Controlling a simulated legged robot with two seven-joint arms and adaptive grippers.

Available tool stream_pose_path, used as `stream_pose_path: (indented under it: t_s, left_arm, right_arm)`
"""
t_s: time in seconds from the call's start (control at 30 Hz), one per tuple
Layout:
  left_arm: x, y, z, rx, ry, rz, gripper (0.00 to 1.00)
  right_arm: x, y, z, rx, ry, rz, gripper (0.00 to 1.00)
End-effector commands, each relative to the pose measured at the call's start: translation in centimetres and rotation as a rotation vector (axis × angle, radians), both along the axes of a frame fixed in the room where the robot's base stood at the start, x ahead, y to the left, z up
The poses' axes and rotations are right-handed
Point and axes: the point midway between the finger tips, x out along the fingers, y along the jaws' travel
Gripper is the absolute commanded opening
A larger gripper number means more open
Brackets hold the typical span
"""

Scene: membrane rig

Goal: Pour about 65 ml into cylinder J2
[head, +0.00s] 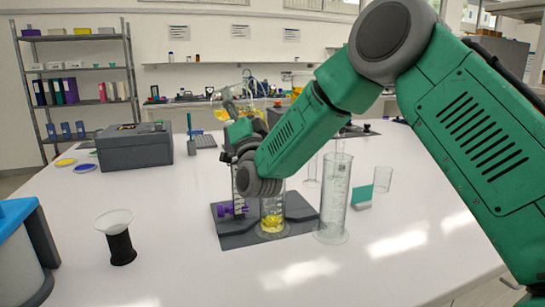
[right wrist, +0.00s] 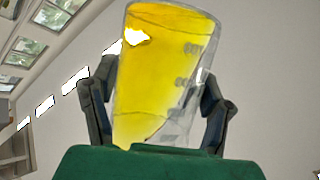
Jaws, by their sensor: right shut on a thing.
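My right gripper (head: 236,104) is shut on a clear beaker of yellow liquid, above the middle of the table in the head view. In the right wrist view the beaker (right wrist: 165,75) stands between both fingers, with the yellow liquid slanted inside it. Below my right wrist, a clear cylinder (head: 272,209) holds a little yellow liquid at its bottom; my arm hides its upper part. A taller clear cylinder (head: 335,195) stands to its right and looks empty. I cannot read a J2 label on either. My left gripper is out of view.
A dark grey base (head: 237,241) with a purple clamp (head: 232,209) sits around the cylinder. A funnel on a black stand (head: 119,240) is at front left, a grey box (head: 135,147) behind it. A small glass (head: 383,179) and green block (head: 361,197) are at right.

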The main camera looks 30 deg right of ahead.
Motion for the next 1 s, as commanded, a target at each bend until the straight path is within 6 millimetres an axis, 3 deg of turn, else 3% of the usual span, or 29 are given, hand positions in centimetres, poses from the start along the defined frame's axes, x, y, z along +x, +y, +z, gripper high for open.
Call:
stream_pose_path:
  t_s: [0.83, 1.0]
  left_arm:
    - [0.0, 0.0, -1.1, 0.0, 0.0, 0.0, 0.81]
    - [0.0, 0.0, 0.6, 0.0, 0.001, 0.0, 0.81]
  right_arm:
    - [0.5, -0.2, 0.9, 0.029, -0.051, 0.0, 0.3]
    - [0.4, 0.3, 0.2, -0.005, 0.009, 0.001, 0.3]
